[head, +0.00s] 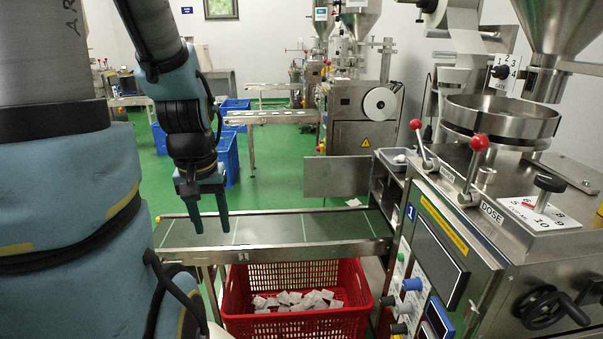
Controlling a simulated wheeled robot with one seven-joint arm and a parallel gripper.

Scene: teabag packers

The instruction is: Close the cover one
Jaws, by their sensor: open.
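A grey metal cover (336,176) stands upright above the far edge of the conveyor, swung out to the left from the packing machine (482,235). The machine's left side opening (387,196) is exposed beside it. A blue label with a 1 (411,212) is on the machine's edge near this opening. My gripper (210,228) points down over the left part of the conveyor, fingers apart and empty. It is to the left of the cover and apart from it.
The conveyor belt (270,229) runs from below my gripper to the machine. A red crate (345,325) with several white teabags stands under it. Red-knobbed levers (479,143) rise from the machine top. Blue crates (229,160) stand on the green floor behind.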

